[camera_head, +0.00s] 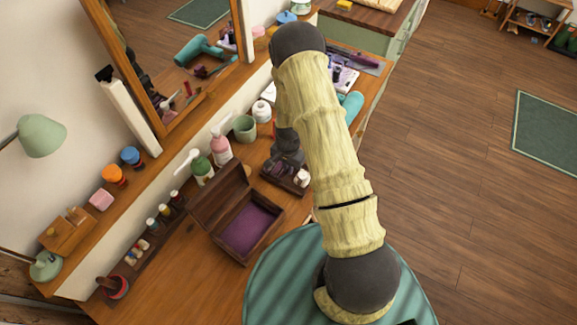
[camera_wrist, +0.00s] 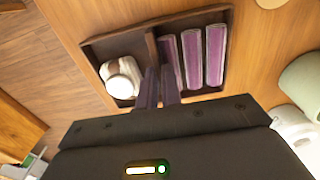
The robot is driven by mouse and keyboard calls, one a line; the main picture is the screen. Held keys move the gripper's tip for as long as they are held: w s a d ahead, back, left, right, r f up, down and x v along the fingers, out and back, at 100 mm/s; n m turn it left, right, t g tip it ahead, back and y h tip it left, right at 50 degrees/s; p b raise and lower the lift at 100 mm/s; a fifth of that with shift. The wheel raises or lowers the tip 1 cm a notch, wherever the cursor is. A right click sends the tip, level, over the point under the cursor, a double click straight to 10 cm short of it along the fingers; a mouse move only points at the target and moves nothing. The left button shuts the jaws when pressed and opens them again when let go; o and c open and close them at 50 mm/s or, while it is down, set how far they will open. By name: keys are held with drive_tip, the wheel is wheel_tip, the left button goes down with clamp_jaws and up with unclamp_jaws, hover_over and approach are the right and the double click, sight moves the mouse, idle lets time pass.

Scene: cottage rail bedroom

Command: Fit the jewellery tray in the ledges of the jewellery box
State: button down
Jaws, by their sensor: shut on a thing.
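The jewellery box (camera_head: 213,233) is dark wood with a purple lining and stands on the dressing table with its lid (camera_head: 219,194) open. The jewellery tray (camera_head: 272,177) is dark wood and lies to the right of and behind the box, apart from it. In the wrist view the tray (camera_wrist: 231,45) has purple padded rolls on one side and a compartment with a white round-topped item (camera_wrist: 123,84) on the other. My gripper (camera_wrist: 158,84) is shut on the tray, seemingly at its divider. Whether the tray touches the table cannot be told. My arm hides part of the area.
A pink pump bottle (camera_head: 221,147), a green bottle (camera_head: 201,168) and a green cup (camera_head: 245,128) stand behind the tray. Small bottles (camera_head: 164,210) line the left of the box. A round striped teal seat (camera_head: 270,285) is in front. Bare tabletop lies left of the box.

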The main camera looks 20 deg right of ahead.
drive_tip(key=shift+f, duration=0.25)
drive_tip(key=c, duration=1.6)
unclamp_jaws()
drive_tip(key=shift+r, duration=0.1)
drive_tip(key=shift+r, duration=0.1)
wheel_tip(320, 180, up, 12)
drive_tip(key=b, duration=0.2)
drive_tip(key=shift+b, duration=0.3)
drive_tip(key=s+r+n+t, duration=0.1)
drive_tip(key=s+r+n, duration=0.2)
drive_tip(key=s+r, duration=0.2)
drive_tip(key=s+r+n, duration=0.3)
drive_tip(key=s+r, duration=0.1)
drive_tip(key=r, duration=0.2)
drive_tip(key=s+r+n+t, duration=0.1)
drive_tip(key=s+r+n, duration=0.2)
drive_tip(key=s+r, duration=0.2)
drive_tip(key=shift+s+a+r+t, duration=0.2)
drive_tip(key=shift+s+a+t, duration=0.05)
drive_tip(key=shift+s+t, duration=0.1)
